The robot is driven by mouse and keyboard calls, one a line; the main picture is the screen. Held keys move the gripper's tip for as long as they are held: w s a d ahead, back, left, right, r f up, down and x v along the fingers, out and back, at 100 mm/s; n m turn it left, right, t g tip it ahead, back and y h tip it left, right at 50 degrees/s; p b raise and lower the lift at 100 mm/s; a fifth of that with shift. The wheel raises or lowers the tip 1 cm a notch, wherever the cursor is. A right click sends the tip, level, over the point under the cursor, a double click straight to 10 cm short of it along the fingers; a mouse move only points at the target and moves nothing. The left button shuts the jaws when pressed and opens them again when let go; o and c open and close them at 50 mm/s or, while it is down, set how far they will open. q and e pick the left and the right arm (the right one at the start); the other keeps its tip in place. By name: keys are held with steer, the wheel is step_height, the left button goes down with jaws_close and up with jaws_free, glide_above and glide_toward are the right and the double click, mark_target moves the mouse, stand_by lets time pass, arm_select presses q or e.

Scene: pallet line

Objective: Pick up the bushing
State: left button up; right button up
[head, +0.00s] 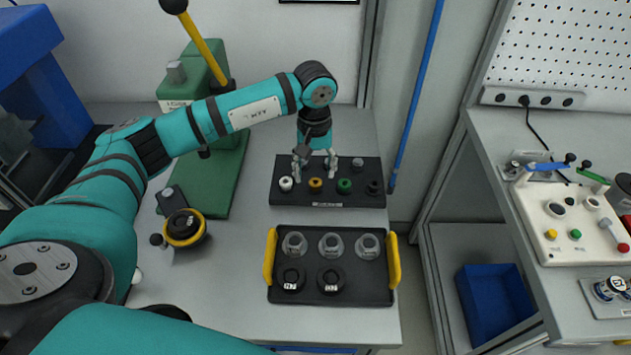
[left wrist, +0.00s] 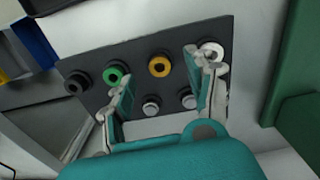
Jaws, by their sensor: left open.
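A black rack (head: 328,202) at the back of the table holds a row of ring-shaped pieces: white (head: 286,184), orange (head: 315,185), green (head: 344,186) and black (head: 374,187). I cannot tell which piece is called the bushing. A silver piece (head: 357,163) stands in the row behind. My left gripper (head: 315,168) points down over the rack, open and empty. In the left wrist view, the open fingers (left wrist: 160,75) flank the orange ring (left wrist: 160,66), with two silver pieces (left wrist: 152,105) (left wrist: 187,100) nearer the palm. My right gripper is out of view.
A black tray (head: 328,296) with yellow handles (head: 269,257) (head: 393,261) holds several clear and black parts in front of the rack. A green press (head: 222,165) stands left. A blue bin (head: 497,300) and a control panel (head: 575,222) are on the right.

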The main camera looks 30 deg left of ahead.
mark_target(316, 182)
arm_select(q)
steer(key=f, duration=0.1)
steer(key=f+p, duration=0.1)
steer(key=f, duration=0.2)
steer(key=shift+w+f, duration=0.2)
steer(key=shift+w, duration=0.05)
steer(key=shift+c, duration=0.3)
jaws_close()
